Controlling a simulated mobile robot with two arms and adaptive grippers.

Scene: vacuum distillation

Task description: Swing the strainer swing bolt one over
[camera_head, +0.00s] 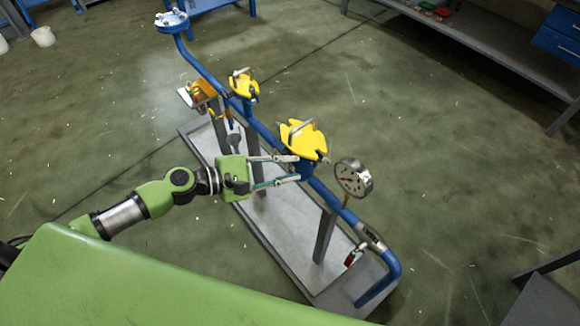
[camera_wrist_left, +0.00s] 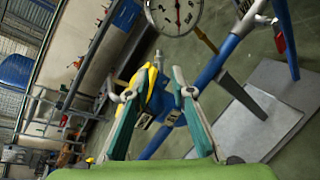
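A yellow lobed cover (camera_head: 303,140) with a grey handle-like bar sits on a blue body on the blue pipe, probably the strainer. A smaller, similar yellow cover (camera_head: 244,85) is farther along the pipe. My left gripper (camera_head: 297,168) reaches from the left to the side of the nearer body, just below its cover. In the left wrist view its two fingers (camera_wrist_left: 160,92) are spread apart, with the yellow cover (camera_wrist_left: 152,78) edge-on and the blue body (camera_wrist_left: 160,104) showing between them. I cannot tell if they touch it. No single swing bolt is clear. My right gripper is not in view.
A round dial gauge (camera_head: 353,177) stands close to the right of the nearer cover. The pipe (camera_head: 215,82) runs above a grey base tray (camera_head: 278,240) on posts. A red-tagged valve (camera_head: 353,257) hangs near the pipe's front end. A grey bench (camera_head: 490,50) is at the upper right.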

